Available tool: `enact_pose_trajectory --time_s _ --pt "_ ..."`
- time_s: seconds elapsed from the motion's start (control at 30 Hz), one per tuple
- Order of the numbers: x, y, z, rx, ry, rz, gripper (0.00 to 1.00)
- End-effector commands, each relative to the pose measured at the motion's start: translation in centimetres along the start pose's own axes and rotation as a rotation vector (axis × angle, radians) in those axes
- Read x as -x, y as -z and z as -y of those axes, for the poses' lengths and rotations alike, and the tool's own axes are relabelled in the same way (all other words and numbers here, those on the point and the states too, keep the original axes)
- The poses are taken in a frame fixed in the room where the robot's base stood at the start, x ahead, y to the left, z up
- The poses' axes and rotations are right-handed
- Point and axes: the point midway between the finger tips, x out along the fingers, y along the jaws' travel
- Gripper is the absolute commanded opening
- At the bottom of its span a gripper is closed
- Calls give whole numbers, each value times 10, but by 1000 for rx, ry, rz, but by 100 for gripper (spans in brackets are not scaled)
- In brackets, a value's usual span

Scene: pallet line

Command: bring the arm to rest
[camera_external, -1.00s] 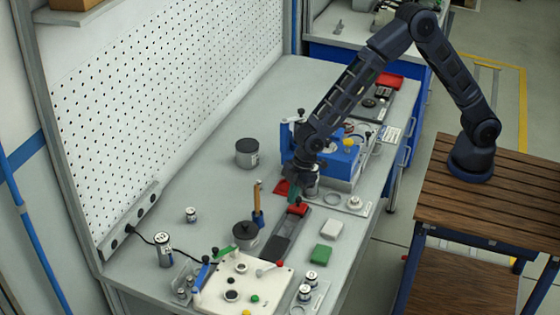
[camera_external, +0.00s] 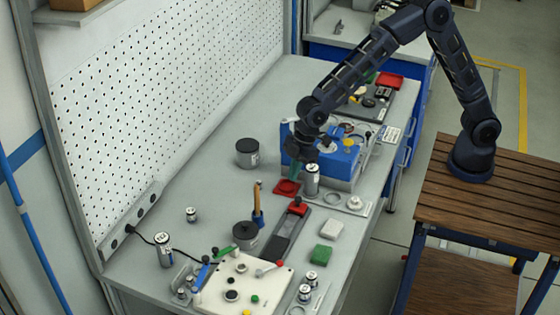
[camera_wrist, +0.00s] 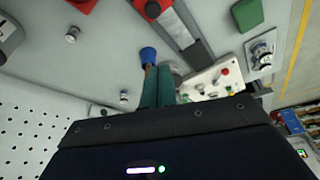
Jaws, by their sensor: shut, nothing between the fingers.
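My gripper (camera_external: 293,184) is at the lower end of my dark blue arm, over the bench in front of the blue box (camera_external: 343,158). Its teal fingers are together with nothing between them, and they also show in the wrist view (camera_wrist: 158,86). In the external view the fingertips appear just above a red tray (camera_external: 286,188), beside a silver cylinder (camera_external: 311,180). I cannot tell the exact height of the tips above the bench. The arm is bent, with its elbow high at the top of the picture.
A dark rail with a red end (camera_external: 297,207) lies nearby. A pegboard (camera_external: 165,95) bounds the left side.

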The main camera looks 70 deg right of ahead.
Motion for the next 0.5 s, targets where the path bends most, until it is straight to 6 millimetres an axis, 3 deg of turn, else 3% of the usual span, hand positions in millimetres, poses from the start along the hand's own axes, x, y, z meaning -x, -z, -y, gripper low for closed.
enact_pose_trajectory --time_s 0.37,0.5 --pt "2 0 0 -1 0 0 0" --pt "15 -8 -7 -15 -13 2 0"
